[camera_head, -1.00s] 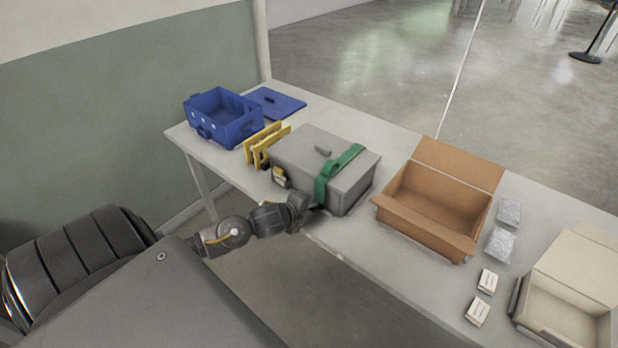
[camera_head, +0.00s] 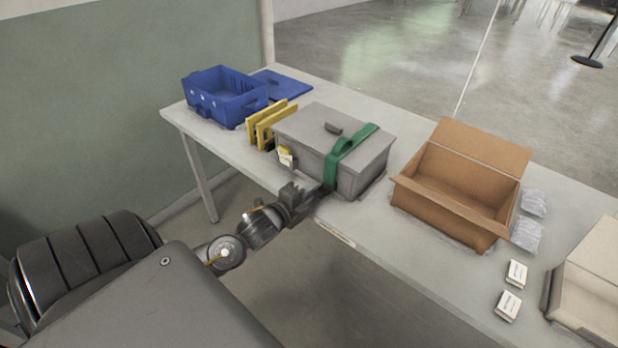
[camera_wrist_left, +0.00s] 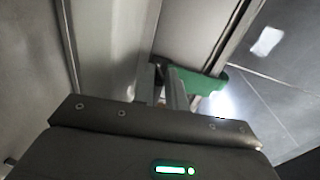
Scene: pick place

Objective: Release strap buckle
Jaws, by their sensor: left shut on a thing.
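A green strap (camera_head: 345,152) runs over the lid and down the front of a grey lidded case (camera_head: 362,168) on the table. My left gripper (camera_head: 322,190) is at the lower front of the case, by the strap's lower end, and is shut on the strap there. In the left wrist view the green strap (camera_wrist_left: 200,82) shows at the fingers of my left gripper (camera_wrist_left: 172,85). The buckle itself is hidden or too small to tell. My right gripper is not in view.
Yellow frames (camera_head: 270,124) and a blue crate (camera_head: 224,97) stand left of the case. An open cardboard box (camera_head: 455,205) stands to its right, with silvery packets (camera_head: 530,218) and small white boxes (camera_head: 512,288) beyond. The table's front edge runs close below my left gripper.

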